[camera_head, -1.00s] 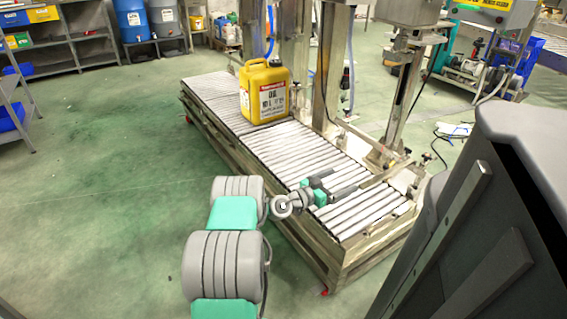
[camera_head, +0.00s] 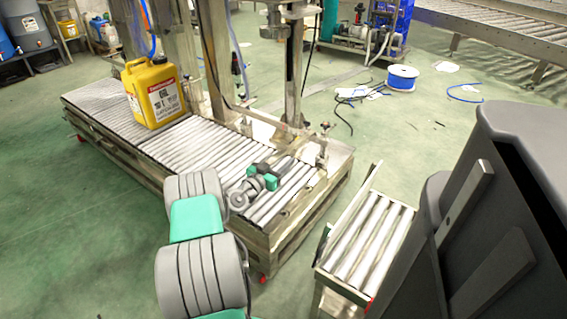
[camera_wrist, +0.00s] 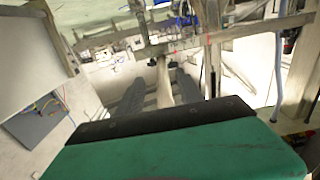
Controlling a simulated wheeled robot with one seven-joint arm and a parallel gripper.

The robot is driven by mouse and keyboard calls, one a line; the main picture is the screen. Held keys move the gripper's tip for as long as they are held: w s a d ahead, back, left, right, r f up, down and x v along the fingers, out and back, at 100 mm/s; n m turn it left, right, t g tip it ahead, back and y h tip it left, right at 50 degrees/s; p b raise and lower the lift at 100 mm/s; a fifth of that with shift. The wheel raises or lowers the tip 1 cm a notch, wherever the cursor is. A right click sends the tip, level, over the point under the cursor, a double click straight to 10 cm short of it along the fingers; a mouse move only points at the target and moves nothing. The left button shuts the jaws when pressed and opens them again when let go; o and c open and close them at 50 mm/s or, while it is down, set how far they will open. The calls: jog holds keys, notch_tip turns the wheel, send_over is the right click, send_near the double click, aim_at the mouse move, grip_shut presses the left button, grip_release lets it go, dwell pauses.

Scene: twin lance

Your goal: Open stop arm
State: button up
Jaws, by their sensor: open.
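My gripper (camera_head: 284,166) is low over the near right end of the roller conveyor (camera_head: 180,148), fingers pointing towards the filling frame. In the wrist view its two dark fingers (camera_wrist: 158,80) stand apart. A pale narrow bar (camera_wrist: 163,82), possibly the stop arm, shows between and beyond them; I cannot tell whether it touches them. In the head view the stop arm is not clearly distinguishable from the metal parts beside the rollers. A yellow jerrycan (camera_head: 155,92) stands upright on the rollers, well to the left of my gripper.
Metal posts (camera_head: 292,75) rise along the conveyor's far side, close past my gripper. A short roller section (camera_head: 370,235) stands to the right, across a gap of floor. A blue cable reel (camera_head: 401,78) lies behind. The green floor at left is open.

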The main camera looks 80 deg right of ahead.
jog(key=shift+w+d+f, duration=0.2)
jog(key=shift+w+f, duration=0.2)
jog(key=shift+f, duration=0.05)
jog(key=shift+c, duration=0.7)
jog(key=shift+w+a+r, duration=0.1)
jog(key=shift+a+r, duration=0.65)
jog(key=shift+r, duration=0.15)
jog(key=c, duration=0.3)
jog(key=shift+d+f, duration=0.25)
jog(key=shift+c, duration=0.8)
grip_shut()
